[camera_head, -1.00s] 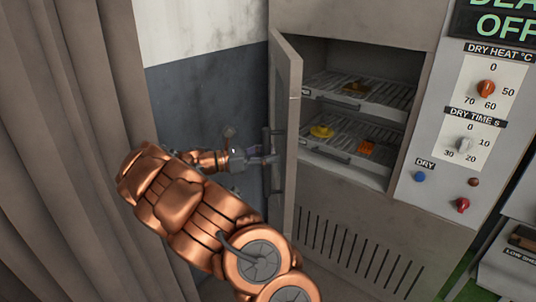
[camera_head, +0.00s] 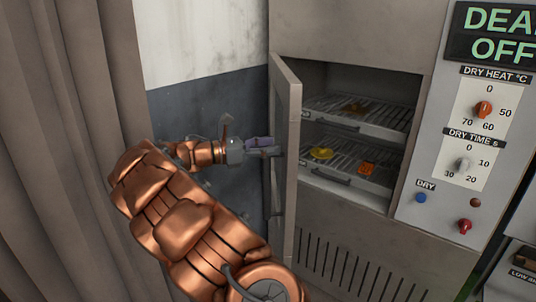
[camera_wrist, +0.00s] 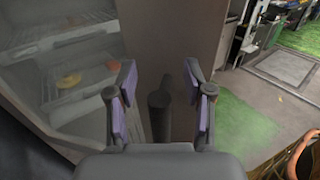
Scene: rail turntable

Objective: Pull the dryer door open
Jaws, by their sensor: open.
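The dryer door (camera_head: 287,170) stands wide open to the left of the dryer's opening, seen nearly edge-on. It also shows in the wrist view (camera_wrist: 178,45). Its dark bar handle (camera_head: 277,195) is on the outer face. My gripper (camera_head: 264,146) is open at the upper end of this handle, left of the door. In the wrist view, the handle (camera_wrist: 159,115) rises between my two spread purple-padded fingers (camera_wrist: 162,88), with gaps on both sides. The dryer interior shows two wire trays, the upper (camera_head: 375,113) and the lower (camera_head: 350,175).
A yellow piece (camera_head: 321,153) and an orange piece (camera_head: 367,168) lie on the lower tray. A control panel (camera_head: 435,170) with dials and buttons is right of the opening. A brown curtain (camera_head: 70,150) hangs at the left. Green floor (camera_wrist: 235,130) shows beyond the door.

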